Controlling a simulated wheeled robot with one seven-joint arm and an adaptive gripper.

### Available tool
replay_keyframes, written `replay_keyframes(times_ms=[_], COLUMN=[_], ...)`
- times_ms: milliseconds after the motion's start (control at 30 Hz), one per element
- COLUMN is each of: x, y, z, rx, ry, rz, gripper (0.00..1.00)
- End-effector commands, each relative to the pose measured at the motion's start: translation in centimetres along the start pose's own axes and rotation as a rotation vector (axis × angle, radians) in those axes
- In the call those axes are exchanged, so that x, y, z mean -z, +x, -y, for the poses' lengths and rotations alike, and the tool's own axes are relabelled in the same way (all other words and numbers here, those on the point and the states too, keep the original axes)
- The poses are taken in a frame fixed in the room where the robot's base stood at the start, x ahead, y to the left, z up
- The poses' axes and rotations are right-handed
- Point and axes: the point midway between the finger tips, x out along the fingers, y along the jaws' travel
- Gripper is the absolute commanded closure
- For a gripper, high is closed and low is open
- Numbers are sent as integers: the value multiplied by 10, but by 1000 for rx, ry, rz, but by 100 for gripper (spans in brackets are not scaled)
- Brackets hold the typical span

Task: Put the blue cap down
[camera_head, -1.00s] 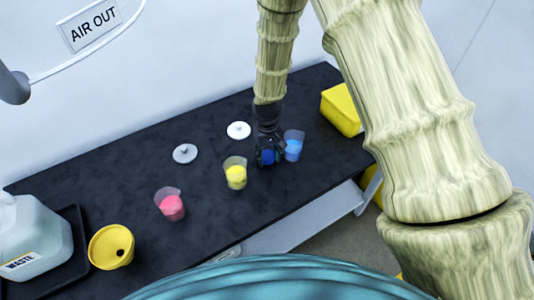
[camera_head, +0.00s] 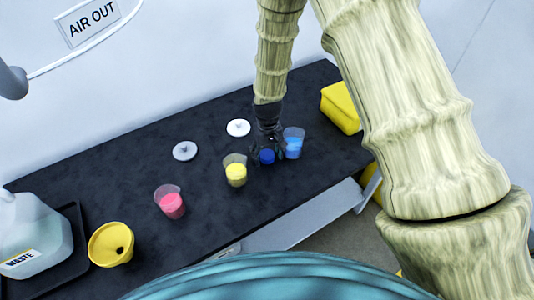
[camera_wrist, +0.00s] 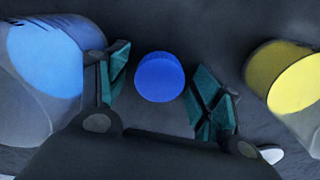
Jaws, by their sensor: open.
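The blue cap (camera_head: 267,156) rests on the black bench between the yellow and blue cups. In the wrist view the blue cap (camera_wrist: 159,77) lies between and just beyond my two spread teal fingertips, with dark gaps on both sides. My gripper (camera_head: 266,142) is open just above and behind it in the head view; its fingers also show in the wrist view (camera_wrist: 163,92). Whether the fingers touch the cap is not visible in the head view.
The blue cup (camera_head: 293,146) stands close to the right of my gripper, the yellow cup (camera_head: 236,173) to its left. A pink cup (camera_head: 170,203), white lids (camera_head: 185,151), yellow funnel (camera_head: 111,245), waste jug (camera_head: 30,240) and yellow box (camera_head: 341,108) are also on the bench (camera_head: 215,220).

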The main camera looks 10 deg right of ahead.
Motion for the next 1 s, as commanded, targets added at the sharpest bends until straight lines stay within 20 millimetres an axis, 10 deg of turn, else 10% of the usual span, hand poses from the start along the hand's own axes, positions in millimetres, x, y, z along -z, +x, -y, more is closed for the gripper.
replay_keyframes(times_ms=[1000], x=[1], y=[-107], z=[0], rx=[0], ry=[0], rz=[-3], gripper=[34])
